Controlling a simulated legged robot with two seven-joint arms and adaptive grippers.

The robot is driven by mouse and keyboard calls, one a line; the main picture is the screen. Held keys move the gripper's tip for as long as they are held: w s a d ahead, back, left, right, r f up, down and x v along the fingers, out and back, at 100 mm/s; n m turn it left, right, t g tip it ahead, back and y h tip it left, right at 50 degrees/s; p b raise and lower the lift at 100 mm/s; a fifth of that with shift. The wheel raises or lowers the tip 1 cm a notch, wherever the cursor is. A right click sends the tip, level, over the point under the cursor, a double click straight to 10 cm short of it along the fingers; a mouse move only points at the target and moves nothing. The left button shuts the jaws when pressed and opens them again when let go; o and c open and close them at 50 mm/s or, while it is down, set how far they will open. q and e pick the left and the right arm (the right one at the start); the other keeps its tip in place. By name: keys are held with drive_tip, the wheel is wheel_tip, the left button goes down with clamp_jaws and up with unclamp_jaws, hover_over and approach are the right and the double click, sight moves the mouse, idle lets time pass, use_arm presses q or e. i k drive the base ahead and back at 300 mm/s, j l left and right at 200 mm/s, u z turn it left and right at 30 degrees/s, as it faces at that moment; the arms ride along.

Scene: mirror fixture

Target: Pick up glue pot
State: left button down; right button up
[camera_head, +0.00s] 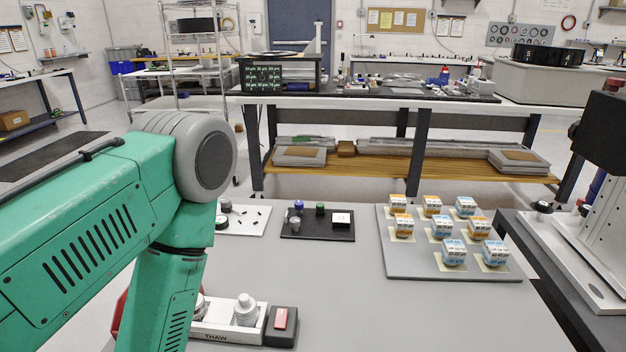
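A white pot with a narrower top (246,310) stands upright in a white tray labelled THAW (214,333), at the lower left of the grey table. It may be the glue pot, but I cannot read a label on it. Another rounded container (199,306) is in the same tray, partly hidden behind my green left arm. My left arm comes in from the left and runs down past the tray's left end. Its gripper is out of frame below. My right arm and gripper are not in view.
A black block with a red top (281,321) adjoins the tray's right end. Behind are a black mat (317,230) with small capped jars and a white mat (252,217). A grey board (400,262) holds several small boxes. The table's middle front is clear.

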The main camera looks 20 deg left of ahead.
sight(200, 313)
drive_tip(key=u, duration=1.35)
